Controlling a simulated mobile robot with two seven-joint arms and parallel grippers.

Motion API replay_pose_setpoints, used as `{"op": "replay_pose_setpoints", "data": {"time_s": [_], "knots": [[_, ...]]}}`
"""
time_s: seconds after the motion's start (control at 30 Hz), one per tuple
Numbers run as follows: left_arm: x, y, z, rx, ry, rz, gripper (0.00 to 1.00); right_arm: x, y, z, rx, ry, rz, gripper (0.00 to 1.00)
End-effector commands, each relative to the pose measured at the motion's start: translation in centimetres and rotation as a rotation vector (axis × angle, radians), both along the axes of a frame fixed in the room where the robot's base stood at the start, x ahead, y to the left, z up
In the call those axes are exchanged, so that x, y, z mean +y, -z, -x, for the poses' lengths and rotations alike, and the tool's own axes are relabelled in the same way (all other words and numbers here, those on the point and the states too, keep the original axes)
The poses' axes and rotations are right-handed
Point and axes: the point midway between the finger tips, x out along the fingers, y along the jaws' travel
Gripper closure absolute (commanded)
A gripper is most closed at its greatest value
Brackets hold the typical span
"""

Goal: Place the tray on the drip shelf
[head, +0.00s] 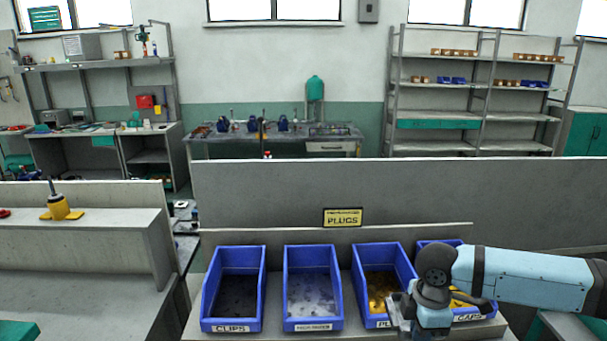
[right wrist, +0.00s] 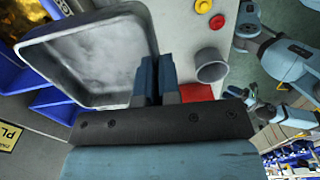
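A grey metal tray (right wrist: 90,60) with a raised rim fills the upper left of the right wrist view. My right gripper (right wrist: 157,62) is at the tray's near side wall, its two blue-grey fingers close together on the rim. In the head view my right arm reaches in from the right and my right gripper (head: 405,315) points down at the front of the bins; the tray cannot be made out there. My left arm seems to show at the right of the right wrist view, its gripper (right wrist: 262,112) too small to read. I cannot identify the drip shelf for certain.
Several blue bins, including clips (head: 234,325) and plugs (head: 362,258), stand under a plugs sign (head: 343,217). A raised ledge (head: 100,235) with a yellow-based tool (head: 60,208) is at left. A grey cup (right wrist: 212,66) and red and yellow buttons (right wrist: 216,22) sit beside the tray.

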Motion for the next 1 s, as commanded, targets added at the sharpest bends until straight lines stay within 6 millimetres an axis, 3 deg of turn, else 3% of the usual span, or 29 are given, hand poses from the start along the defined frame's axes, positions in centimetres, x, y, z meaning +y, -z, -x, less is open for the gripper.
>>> {"op": "replay_pose_setpoints", "data": {"time_s": [0.4, 0.6, 0.83, 1.0], "knots": [[0.1, -1.3, 0.1, 0.0, -0.002, 0.0, 0.57, -0.7, -4.4, 1.1, 0.002, 0.94, 0.008, 1.0], [0.1, -1.8, 0.1, 0.0, -0.003, -0.001, 0.57, -1.0, -5.9, 1.6, 0.0, 1.313, 0.011, 1.0], [0.1, -1.9, 0.1, 0.0, -0.004, -0.001, 0.57, -1.2, -6.6, 2.0, -0.001, 1.527, 0.014, 1.0], [0.1, -1.9, 0.1, 0.001, -0.004, -0.002, 0.57, -1.2, -3.9, 4.0, 0.003, 1.554, 0.02, 1.0]]}}
